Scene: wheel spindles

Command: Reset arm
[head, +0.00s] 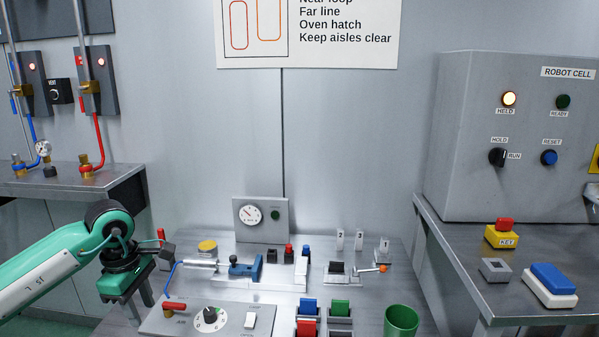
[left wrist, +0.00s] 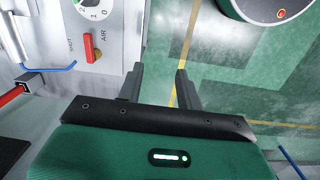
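My left gripper (head: 138,303) is low at the left of the head view, beside the left edge of the work table. In the left wrist view its two fingers (left wrist: 160,88) stand apart with nothing between them. The grey ROBOT CELL box (head: 470,130) stands at the right of the head view. It carries a lit HELD lamp (head: 509,99), a dark green READY lamp (head: 563,102), a black HOLD/RUN knob (head: 498,157) and a blue RESET button (head: 549,158). My left gripper is far from the box. My right gripper is not in view.
The work table holds a blue clamp (head: 246,267), an air panel (head: 208,318) with a red lever, several coloured blocks and a green cup (head: 401,321). A yellow KEY block (head: 503,236) and a blue-and-white block (head: 552,283) lie on the right bench. Pipes and valves stand at left.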

